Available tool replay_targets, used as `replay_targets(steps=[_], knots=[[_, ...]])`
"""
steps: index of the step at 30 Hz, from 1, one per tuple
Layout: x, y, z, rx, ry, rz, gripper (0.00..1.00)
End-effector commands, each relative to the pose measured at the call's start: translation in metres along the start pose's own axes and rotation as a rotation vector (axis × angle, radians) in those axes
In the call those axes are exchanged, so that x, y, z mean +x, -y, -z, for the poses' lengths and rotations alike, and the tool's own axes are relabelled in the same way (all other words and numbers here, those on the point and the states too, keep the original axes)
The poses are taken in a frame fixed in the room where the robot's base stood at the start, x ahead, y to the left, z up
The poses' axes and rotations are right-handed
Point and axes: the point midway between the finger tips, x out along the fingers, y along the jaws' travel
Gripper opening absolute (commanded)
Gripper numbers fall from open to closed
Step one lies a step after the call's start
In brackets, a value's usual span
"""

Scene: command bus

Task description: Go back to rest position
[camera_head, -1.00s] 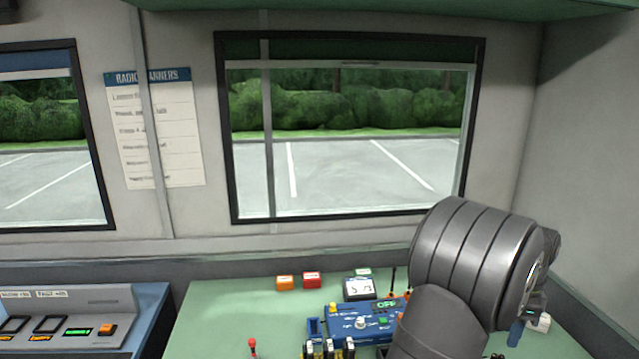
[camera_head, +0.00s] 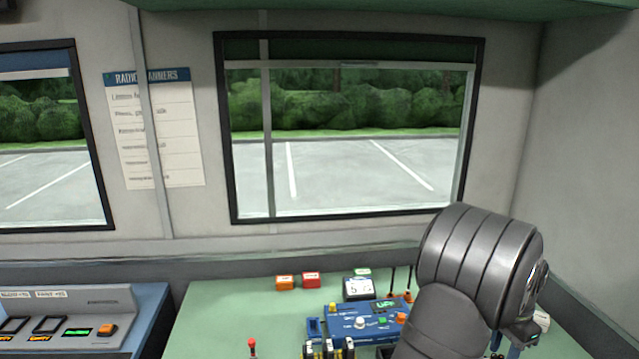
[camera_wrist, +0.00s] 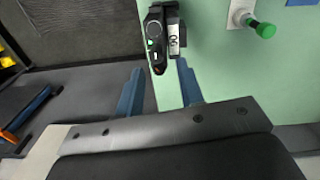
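My gripper (camera_wrist: 159,78) shows in the wrist view with two blue fingers standing apart, so it is open. No object fills the space between them. A black handheld device (camera_wrist: 156,45) with a green light and a white number tag (camera_wrist: 174,40) lies just beyond the fingertips, near the edge of the green table. I cannot tell its exact distance from the tips. In the head view my arm stands at the lower right, and the fingers are mostly hidden behind it.
A grey console (camera_head: 95,300) is at left. A green knob (camera_wrist: 265,30) shows in the wrist view.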

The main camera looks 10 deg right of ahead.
Motion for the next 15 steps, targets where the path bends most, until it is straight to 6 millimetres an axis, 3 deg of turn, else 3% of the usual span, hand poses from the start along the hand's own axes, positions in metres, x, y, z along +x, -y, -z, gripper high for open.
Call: replay_targets(steps=[12,15], knots=[[0.0,0.0,-0.001,-0.345,-0.014,0.001,0.35],[-0.022,0.001,0.0,-0.352,-0.019,0.003,0.35]])
